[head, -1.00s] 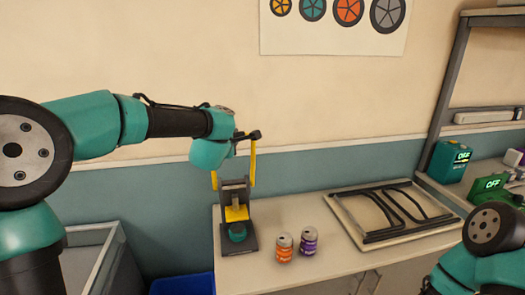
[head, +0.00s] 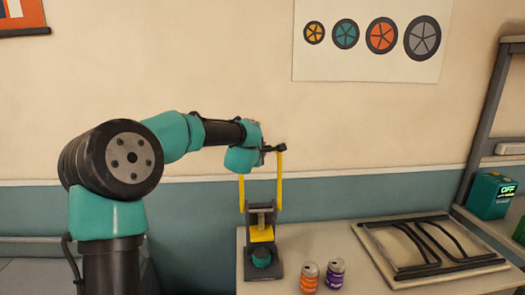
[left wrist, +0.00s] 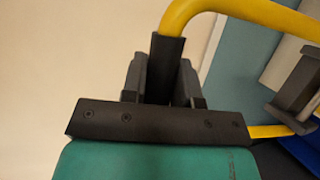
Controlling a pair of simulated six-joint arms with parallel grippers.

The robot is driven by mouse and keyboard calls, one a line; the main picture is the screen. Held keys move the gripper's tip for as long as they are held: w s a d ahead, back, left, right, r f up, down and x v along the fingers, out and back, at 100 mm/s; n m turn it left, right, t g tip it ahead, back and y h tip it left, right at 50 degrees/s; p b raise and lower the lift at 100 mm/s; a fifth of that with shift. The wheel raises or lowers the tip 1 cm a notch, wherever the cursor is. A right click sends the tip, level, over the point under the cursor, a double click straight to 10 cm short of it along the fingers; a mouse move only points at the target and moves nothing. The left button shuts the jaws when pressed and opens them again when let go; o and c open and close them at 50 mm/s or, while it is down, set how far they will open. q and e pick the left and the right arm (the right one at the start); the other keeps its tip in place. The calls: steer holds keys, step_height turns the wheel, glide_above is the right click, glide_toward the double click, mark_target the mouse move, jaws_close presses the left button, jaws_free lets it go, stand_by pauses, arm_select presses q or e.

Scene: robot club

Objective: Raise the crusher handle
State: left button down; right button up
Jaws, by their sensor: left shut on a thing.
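The crusher (head: 262,222) stands on the left end of the workbench. It has a dark frame and base, a yellow block in its middle and a teal piece low at its front. Its yellow handle (head: 280,182) has two side bars standing nearly upright above the frame, with a dark grip across the top. My left gripper (head: 268,150) is shut on this grip, high above the base. In the left wrist view, the dark grip (left wrist: 165,62) is between the fingers and the yellow bar (left wrist: 240,12) curves off to the right. My right gripper is out of view.
An orange can (head: 309,280) and a purple can (head: 335,275) stand right of the crusher. A framed panel with dark bars (head: 428,246) lies farther right. A teal box reading OFF (head: 490,196) sits at the right edge. Wall space above the crusher is clear.

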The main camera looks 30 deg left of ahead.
arm_select(q)
steer(key=shift+a+r, duration=0.25)
steer(key=shift+r, duration=0.1)
steer(key=c, duration=1.3)
jaws_free()
steer(key=o, duration=0.4)
steer(key=shift+f, duration=0.15)
steer(key=shift+d, duration=0.1)
steer(key=v, duration=1.7)
steer(key=shift+s, duration=0.2)
